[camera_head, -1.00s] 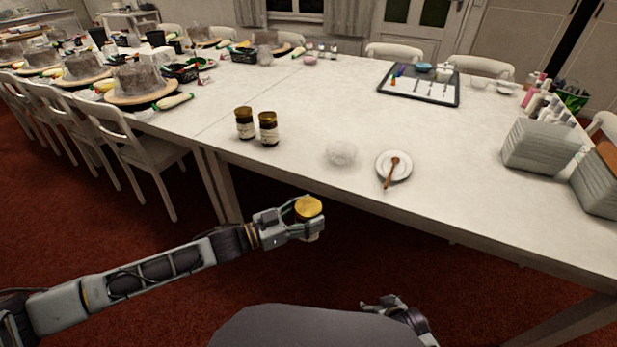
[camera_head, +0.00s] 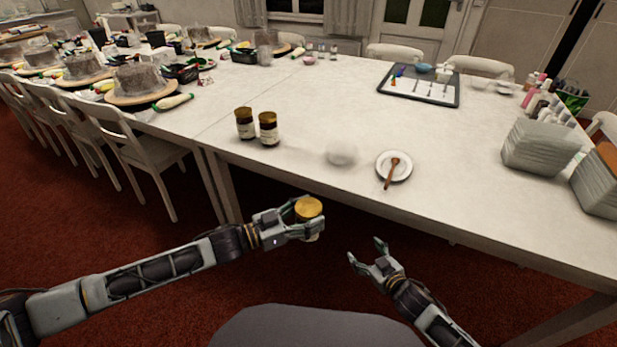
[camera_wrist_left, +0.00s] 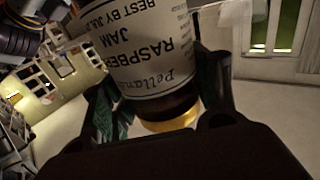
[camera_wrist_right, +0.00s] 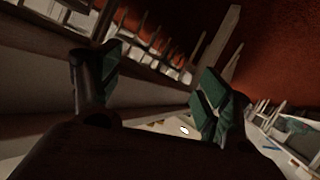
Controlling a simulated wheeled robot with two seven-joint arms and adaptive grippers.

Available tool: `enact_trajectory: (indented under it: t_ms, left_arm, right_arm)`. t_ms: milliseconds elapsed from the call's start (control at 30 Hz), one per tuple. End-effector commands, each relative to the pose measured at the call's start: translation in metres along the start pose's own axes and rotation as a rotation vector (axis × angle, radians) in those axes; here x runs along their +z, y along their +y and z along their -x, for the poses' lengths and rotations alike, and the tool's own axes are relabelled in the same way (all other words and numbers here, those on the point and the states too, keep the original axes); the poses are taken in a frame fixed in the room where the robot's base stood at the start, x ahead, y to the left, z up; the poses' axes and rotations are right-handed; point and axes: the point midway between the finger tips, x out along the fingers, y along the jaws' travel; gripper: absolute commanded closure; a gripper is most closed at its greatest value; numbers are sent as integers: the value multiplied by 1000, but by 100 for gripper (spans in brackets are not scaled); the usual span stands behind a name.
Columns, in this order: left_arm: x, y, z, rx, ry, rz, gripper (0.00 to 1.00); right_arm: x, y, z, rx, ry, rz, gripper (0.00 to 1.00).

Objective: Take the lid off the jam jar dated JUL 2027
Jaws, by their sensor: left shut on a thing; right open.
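My left gripper (camera_head: 306,218) is shut on a jam jar with a gold lid (camera_head: 309,208), held upright in front of the table's near edge. In the left wrist view the jar's white label (camera_wrist_left: 145,50) appears upside down and reads raspberry jam and "BEST BY JUL"; the rest of the date is cut off. The lid is on the jar. My right gripper (camera_head: 366,251) is open and empty, to the right of and lower than the jar. Its two fingers also show apart in the right wrist view (camera_wrist_right: 155,100). Two other dark jars, a left one (camera_head: 245,123) and a right one (camera_head: 268,129), stand on the table.
The white table (camera_head: 330,105) has a saucer with a wooden spoon (camera_head: 405,172) and a clear round thing (camera_head: 341,153) near its front edge. A tray (camera_head: 419,101) lies further back. Stacked grey things (camera_head: 540,147) stand at the right. The space between my grippers is clear.

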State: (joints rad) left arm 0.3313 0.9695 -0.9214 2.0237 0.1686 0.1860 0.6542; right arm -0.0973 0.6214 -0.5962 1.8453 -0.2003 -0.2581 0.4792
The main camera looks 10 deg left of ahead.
Motion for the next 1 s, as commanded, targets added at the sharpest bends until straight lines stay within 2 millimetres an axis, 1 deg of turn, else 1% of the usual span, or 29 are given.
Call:
enact_trajectory:
  t_ms: [33,200,467,700,1000]
  left_arm:
    - [-2,0,0,1,4,-1,100]
    - [-2,0,0,1,4,-2,100]
    - [-2,0,0,1,4,-2,100]
    - [-2,0,0,1,4,-1,100]
    - [-2,0,0,1,4,-1,100]
  right_arm:
    - [-9,2,-2,-15,32,15,22]
    - [-40,1,-7,-78,140,50,22]
    - [-86,-5,-8,-193,297,104,22]
    - [-124,-13,-2,-316,424,158,22]
    - [-160,-22,15,-489,546,229,22]
